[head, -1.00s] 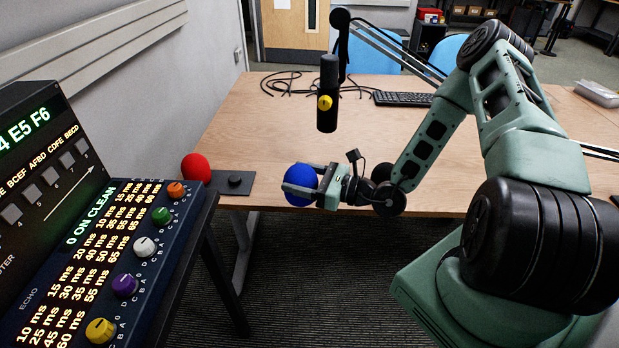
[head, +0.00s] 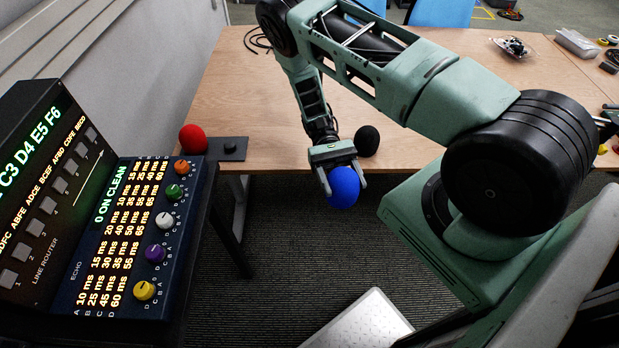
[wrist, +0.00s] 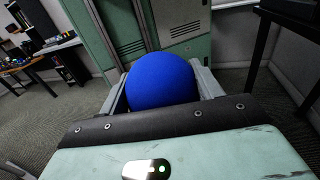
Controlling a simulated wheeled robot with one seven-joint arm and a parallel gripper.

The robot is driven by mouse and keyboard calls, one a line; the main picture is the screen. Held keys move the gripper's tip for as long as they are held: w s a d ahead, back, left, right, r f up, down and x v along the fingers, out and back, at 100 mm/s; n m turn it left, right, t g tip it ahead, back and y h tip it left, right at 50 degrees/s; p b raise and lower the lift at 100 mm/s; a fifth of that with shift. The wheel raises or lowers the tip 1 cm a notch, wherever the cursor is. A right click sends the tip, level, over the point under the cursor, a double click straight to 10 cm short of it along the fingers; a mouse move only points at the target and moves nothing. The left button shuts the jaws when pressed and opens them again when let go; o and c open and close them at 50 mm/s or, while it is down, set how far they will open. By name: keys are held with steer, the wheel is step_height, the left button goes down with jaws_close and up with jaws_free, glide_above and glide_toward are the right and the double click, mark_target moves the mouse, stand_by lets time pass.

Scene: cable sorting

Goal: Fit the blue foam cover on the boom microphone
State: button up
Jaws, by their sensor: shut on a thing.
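The blue foam cover (head: 343,187) is a round ball held between the two fingers of my gripper (head: 343,180). In the head view it hangs just off the table's near edge, above the dark carpet. In the wrist view the blue foam cover (wrist: 161,80) sits between the fingers of my gripper (wrist: 163,88), one on each side. The opening of the cover does not show. The boom microphone is not in view now; my arm covers much of the table's middle and back.
A red foam ball (head: 193,138) and a black foam ball (head: 367,141) sit at the near edge of the wooden table (head: 235,85). An equipment console (head: 120,235) stands at left. A pale metal case (head: 365,322) is below.

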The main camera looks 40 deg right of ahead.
steer(key=w+d+r+n+t+h+p, duration=0.2)
steer(key=w+d+r+n+h+p, duration=0.3)
steer(key=w+d+r+n+h, duration=0.85)
steer(key=w+a+r+n+t+h+p, duration=0.25)
steer(key=w+r+n+t+h, duration=0.35)
steer(key=w+r+t+h, duration=0.7)
steer(key=shift+w+d+r+n+y+b, duration=0.15)
steer(key=shift+w+d+n+y+b, duration=0.35)
steer(key=shift+w+d+b, duration=0.3)
steer(key=shift+w+d+r+n+y+b, duration=0.1)
steer(key=shift+w+d+n+y+b, duration=0.35)
steer(key=shift+w, duration=0.45)
steer(key=shift+a, duration=0.15)
steer(key=shift+f+b, duration=1.95)
steer(key=shift+f, duration=1.8)
